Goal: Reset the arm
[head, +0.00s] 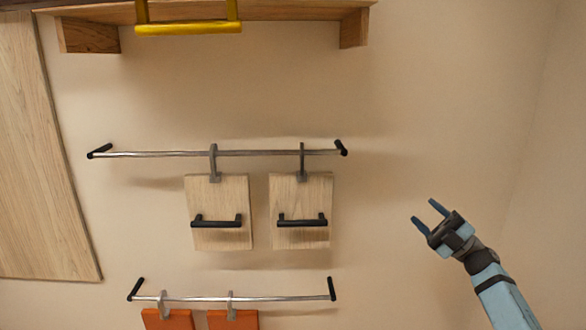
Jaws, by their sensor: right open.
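My right gripper (426,216) is at the right of the head view, at the end of my blue-grey arm that comes in from the lower right. Its two fingers are apart and point to the upper left, with nothing between them. It appears in front of the bare wall, to the right of the hanging wooden boards. My left gripper does not show.
Two wooden boards with black handles, one left (219,236) and one right (302,238), hang by hooks from a metal rail (255,153). A lower rail (198,298) holds two orange pieces (168,320). A wooden shelf (290,12) with a yellow bar (188,28) is above. Bare wall lies right.

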